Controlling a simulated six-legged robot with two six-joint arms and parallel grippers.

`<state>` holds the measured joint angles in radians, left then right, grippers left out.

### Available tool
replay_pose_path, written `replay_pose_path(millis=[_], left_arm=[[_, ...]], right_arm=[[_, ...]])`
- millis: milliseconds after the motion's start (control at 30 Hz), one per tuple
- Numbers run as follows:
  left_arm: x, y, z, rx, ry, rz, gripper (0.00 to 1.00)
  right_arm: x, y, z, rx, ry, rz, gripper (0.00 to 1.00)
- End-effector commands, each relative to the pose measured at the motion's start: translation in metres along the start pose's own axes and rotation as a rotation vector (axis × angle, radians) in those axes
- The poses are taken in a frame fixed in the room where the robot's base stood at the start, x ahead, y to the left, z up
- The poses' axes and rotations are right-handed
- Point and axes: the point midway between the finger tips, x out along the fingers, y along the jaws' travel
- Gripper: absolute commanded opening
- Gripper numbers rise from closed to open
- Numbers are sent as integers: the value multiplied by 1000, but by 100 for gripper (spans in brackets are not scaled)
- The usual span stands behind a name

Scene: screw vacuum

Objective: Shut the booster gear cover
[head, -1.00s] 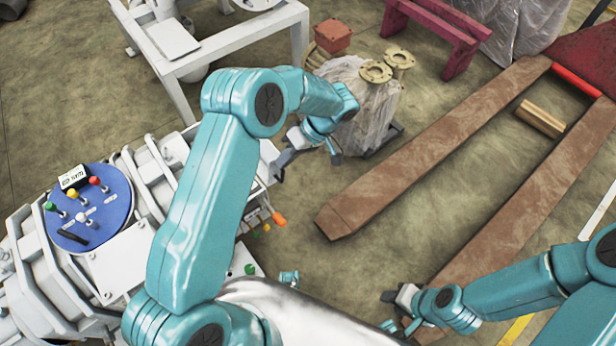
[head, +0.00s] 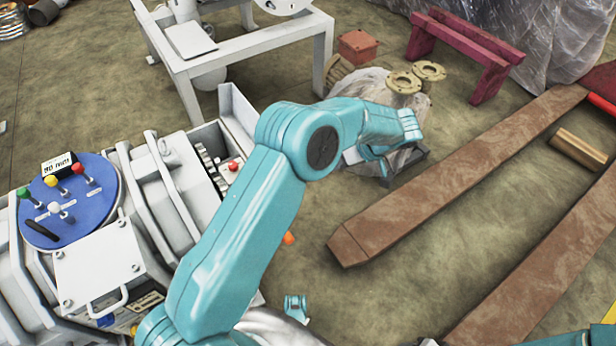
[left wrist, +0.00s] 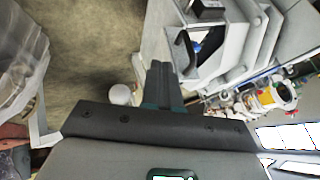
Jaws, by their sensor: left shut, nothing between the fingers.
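The booster gear cover (head: 237,122) looks like a light grey panel standing up, open, at the far end of the white machine in the head view. Beside it lies the open gear housing (head: 211,160), with toothed gears and a red knob showing. My forearm hides part of the housing's right side. My left gripper is right of the cover and apart from it; its fingers are hidden in the head view. In the left wrist view the left gripper (left wrist: 160,72) is shut and empty, pointing toward the floor beside white machinery.
A blue disc with coloured levers (head: 70,203) is on the machine at left. A white frame table (head: 250,50) stands behind. A wrapped bundle with brass flanges (head: 404,82) is just beyond my left wrist. Brown forks (head: 460,180) lie on the floor at right.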

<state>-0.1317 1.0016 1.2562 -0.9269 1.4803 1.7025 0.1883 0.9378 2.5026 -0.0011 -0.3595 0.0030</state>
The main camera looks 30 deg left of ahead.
Motion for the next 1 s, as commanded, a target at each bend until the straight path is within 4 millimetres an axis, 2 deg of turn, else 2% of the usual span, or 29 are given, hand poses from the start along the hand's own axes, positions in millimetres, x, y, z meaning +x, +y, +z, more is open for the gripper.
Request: replay_pose_path(millis=[33,233,300,500,1000], left_arm=[[16,2,1,-1,-1,-2,0],[56,2,1,2,0,0,0],[56,-11,-2,0,1,2,0],[62,-31,-4,1,1,2,0],[63,-35,-4,1,1,3,0]], right_arm=[[7,3,-1,3,3,0,38],[17,9,-5,11,12,1,38],[19,10,-6,13,14,2,38],[23,13,-7,17,17,2,38],[23,13,-7,17,18,2,38]])
